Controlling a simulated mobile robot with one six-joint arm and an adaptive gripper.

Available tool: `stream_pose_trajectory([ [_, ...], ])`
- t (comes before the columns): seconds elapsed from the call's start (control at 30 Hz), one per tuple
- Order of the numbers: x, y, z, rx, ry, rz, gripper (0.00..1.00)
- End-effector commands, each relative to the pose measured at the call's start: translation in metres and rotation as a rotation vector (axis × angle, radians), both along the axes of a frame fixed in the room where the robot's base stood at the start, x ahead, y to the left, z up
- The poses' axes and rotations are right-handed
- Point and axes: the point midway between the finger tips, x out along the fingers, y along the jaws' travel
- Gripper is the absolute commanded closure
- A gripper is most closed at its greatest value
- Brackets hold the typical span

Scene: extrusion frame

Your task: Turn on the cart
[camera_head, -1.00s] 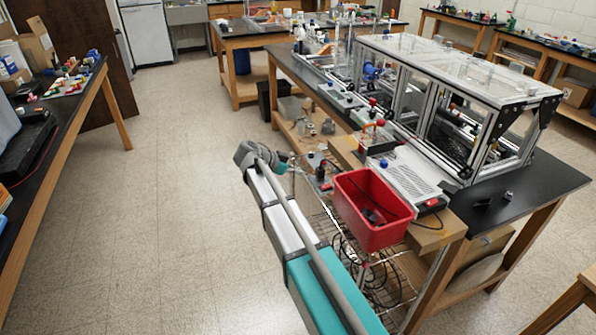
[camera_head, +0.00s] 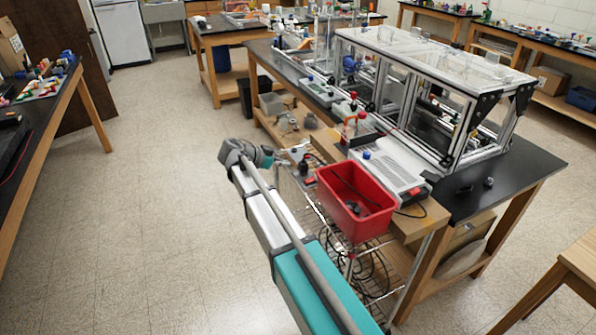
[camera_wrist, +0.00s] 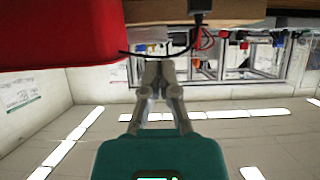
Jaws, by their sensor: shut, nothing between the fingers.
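A wire-shelf cart (camera_head: 338,238) stands at the near side of the black-topped bench in the head view. A red bin (camera_head: 330,190) sits at its top, and it also shows at the upper left of the wrist view (camera_wrist: 60,35). A white box with a red switch (camera_head: 414,191) lies just right of the bin; I cannot tell whether the switch belongs to the cart. My gripper (camera_wrist: 160,68) is shut and empty, its fingertips close together beside the bin in the wrist view. In the head view its end is left of the bin, apart from it, and its fingers are hard to make out.
A framed enclosure of metal extrusions (camera_head: 440,65) stands on the bench (camera_head: 525,165) behind the cart. A black cable hangs near my fingertips in the wrist view. Another table (camera_head: 85,95) is at the left. The floor (camera_head: 150,220) between is clear.

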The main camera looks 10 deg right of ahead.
Motion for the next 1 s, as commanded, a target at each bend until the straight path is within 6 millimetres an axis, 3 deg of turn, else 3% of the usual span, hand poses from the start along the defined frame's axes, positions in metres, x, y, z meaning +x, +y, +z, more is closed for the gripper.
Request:
stream_pose_trajectory([
  [0.27,0.004,-0.018,-0.013,0.0,0.0,-0.001,1.0],
  [0.8,0.018,-0.087,-0.053,0.0,0.0,-0.002,1.0],
  [1.0,0.019,-0.089,-0.068,0.0,0.0,-0.001,1.0],
])
